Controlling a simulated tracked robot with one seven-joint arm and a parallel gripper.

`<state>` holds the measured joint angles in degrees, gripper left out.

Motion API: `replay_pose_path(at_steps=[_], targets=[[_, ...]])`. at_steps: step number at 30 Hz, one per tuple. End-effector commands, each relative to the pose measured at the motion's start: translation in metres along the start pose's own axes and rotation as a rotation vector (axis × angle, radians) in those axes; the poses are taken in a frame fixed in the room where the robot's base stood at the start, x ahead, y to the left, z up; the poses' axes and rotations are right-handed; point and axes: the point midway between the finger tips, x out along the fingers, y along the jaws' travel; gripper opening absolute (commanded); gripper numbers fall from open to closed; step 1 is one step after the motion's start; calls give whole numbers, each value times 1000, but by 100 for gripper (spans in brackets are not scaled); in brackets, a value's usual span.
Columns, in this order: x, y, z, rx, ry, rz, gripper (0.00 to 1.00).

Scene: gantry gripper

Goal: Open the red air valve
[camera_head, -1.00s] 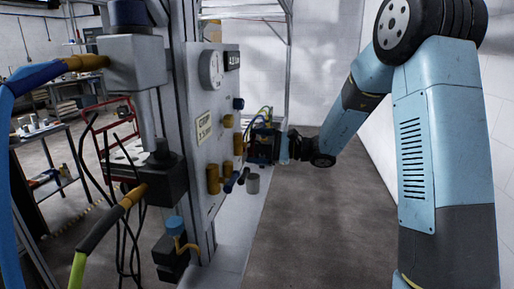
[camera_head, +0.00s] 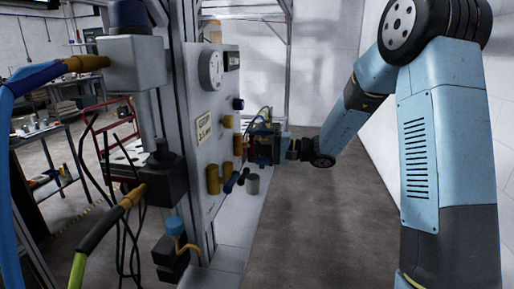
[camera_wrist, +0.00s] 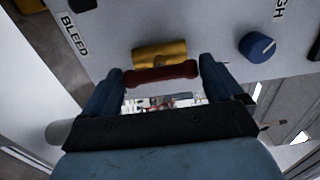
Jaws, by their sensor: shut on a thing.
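The red air valve's dark red handle (camera_wrist: 162,73) lies crosswise between my fingertips in the wrist view, in front of its brass body (camera_wrist: 160,52) on the grey panel. My gripper (camera_wrist: 161,75) is shut on this handle, with one blue finger at each end. In the head view my gripper (camera_head: 262,146) is at the panel's right side, and the red handle cannot be made out there.
The upright panel (camera_head: 208,125) carries a gauge (camera_head: 211,70), brass fittings (camera_head: 213,179) and blue knobs. In the wrist view a blue knob (camera_wrist: 257,46) is right of the valve, and a "BLEED" label (camera_wrist: 74,33) is left. Open floor (camera_head: 310,225) lies right of the panel.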

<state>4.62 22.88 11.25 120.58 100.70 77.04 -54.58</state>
Motion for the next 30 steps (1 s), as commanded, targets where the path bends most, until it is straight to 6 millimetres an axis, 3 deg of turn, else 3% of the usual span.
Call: replay_pose_path(at_steps=[16, 17, 18, 26, 30], targets=[[-1, 6, 2, -16, -2, 10, 63], [-1, 6, 2, -16, -2, 10, 96], [-1, 6, 2, -16, -2, 9, 100], [-4, 4, 1, -17, 0, 7, 100], [-19, 3, 0, -18, 2, 6, 100]])
